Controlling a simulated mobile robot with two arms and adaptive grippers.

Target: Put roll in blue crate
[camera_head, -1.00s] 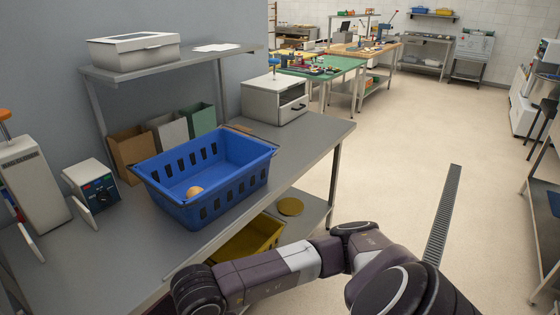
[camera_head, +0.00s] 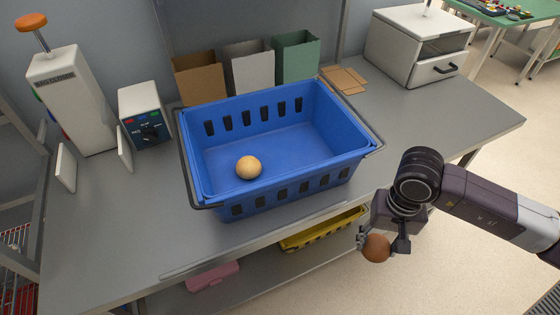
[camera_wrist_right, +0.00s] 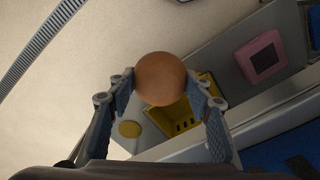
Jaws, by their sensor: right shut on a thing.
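The blue crate (camera_head: 285,135) stands on the grey table, open at the top. A pale round roll (camera_head: 248,167) lies inside it on the floor, toward the left. My right gripper (camera_head: 378,245) is shut on a browner round roll (camera_head: 376,248), held in front of the table edge, to the right of and nearer than the crate. In the right wrist view the held roll (camera_wrist_right: 160,78) sits between the two fingertips (camera_wrist_right: 160,85). My left gripper is not in view.
Below the table, a shelf holds a yellow crate (camera_head: 322,231) and a pink object (camera_head: 213,276). Brown, grey and green bins (camera_head: 297,60) stand behind the blue crate. A control box (camera_head: 145,115) is to its left, a white drawer unit (camera_head: 420,45) to the back right. Table right of the crate is clear.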

